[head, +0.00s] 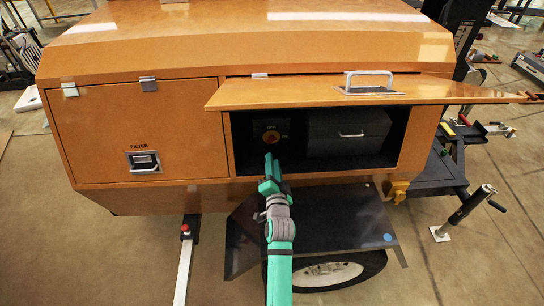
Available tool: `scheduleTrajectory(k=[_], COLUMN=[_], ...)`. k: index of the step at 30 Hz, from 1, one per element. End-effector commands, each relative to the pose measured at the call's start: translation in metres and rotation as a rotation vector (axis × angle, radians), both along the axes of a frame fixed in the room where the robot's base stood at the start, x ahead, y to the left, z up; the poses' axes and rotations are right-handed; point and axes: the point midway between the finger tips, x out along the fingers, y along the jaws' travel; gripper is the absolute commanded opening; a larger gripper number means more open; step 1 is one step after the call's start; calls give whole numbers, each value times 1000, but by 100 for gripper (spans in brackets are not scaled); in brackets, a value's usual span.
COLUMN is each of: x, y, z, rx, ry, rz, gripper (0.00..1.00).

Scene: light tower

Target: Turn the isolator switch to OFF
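The isolator switch (271,136) is a small red knob on a yellowish round face. It sits on a dark panel at the left inside the open compartment (232,145) of the orange light tower. The lettering around it is too small to read, and I cannot tell which way the knob points. My gripper (270,158), at the end of the green and grey arm, is at the compartment opening just below the switch in the picture. The gap between gripper and switch is hard to judge. The fingers are too small to show whether they are open or shut.
The raised orange door (300,92) with a metal handle overhangs the opening. A dark box (347,131) with a handle fills the compartment's right part. A closed FILTER door (95,150) is at left. A black fender (340,215) juts out below, above a wheel.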

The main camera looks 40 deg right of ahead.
Motion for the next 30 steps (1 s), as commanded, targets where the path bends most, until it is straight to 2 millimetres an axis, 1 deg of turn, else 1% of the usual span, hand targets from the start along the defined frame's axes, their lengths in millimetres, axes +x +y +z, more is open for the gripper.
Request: scheduleTrajectory(k=[4, 15, 23, 26, 30], x=[-7, -9, -17, -15, -4], y=[4, 4, 4, 4, -2], z=[0, 0, 1, 1, 2], rx=[-1, 6, 134, 157, 160], ry=[1, -4, -84, -99, -102], rz=[0, -1, -8, -7, -6], gripper=[27, 27, 27, 27, 27])
